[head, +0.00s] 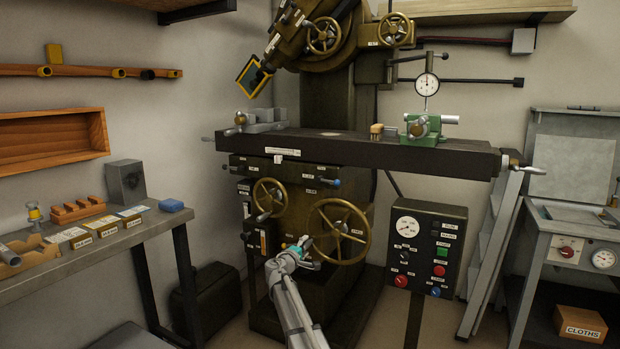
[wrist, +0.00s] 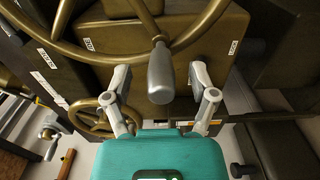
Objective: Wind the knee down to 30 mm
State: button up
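The large brass handwheel (head: 368,238) is on the front of the machine's knee, right of a smaller brass handwheel (head: 269,199). My gripper (head: 303,243) is at the large wheel's lower left. In the wrist view the large wheel's rim (wrist: 203,28) crosses the top, and its grey crank handle (wrist: 161,76) points toward me. My gripper (wrist: 160,84) is open, with one finger on each side of the handle and visible gaps on both sides. The smaller wheel (wrist: 92,104) is beyond the left finger. The knee's height reading is too small to tell.
The machine table (head: 370,152) overhangs the wheels, carrying a green fixture (head: 424,130) and a dial gauge (head: 427,85). A control box (head: 428,248) stands close to the right. A workbench (head: 100,245) is at left. A stepladder (head: 488,255) leans at right.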

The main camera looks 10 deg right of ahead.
dwell(0.5)
jog(key=v, duration=0.7)
jog(key=shift+s+a, duration=0.2)
dwell(0.4)
jog(key=s+d+f+m+g+y, duration=0.1)
jog(key=s+d+f+m+g, duration=0.2)
jog(key=s, duration=0.4)
jog(key=s+d+f+m+g+y, duration=0.1)
jog(key=s+f+m+g, duration=0.15)
jog(key=s+f, duration=0.35)
jog(key=s+d+f+m+g+y, duration=0.1)
jog(key=s+d+f+m+g, duration=0.15)
jog(key=s, duration=0.55)
jog(key=s+a+f+m+g+y, duration=0.1)
jog(key=s+a+f+g+y, duration=0.25)
jog(key=s, duration=0.65)
jog(key=s+a+f+m+g+y, duration=0.1)
jog(key=s+a+f+g+y, duration=0.25)
jog(key=s, duration=0.55)
notch_tip(320, 180, up, 35)
jog(key=t+y+p, duration=0.1)
jog(key=p, duration=3.3)
jog(key=shift+s+f+y+p, duration=0.25)
jog(key=shift+s+y+p, duration=0.05)
jog(key=shift+s, duration=0.1)
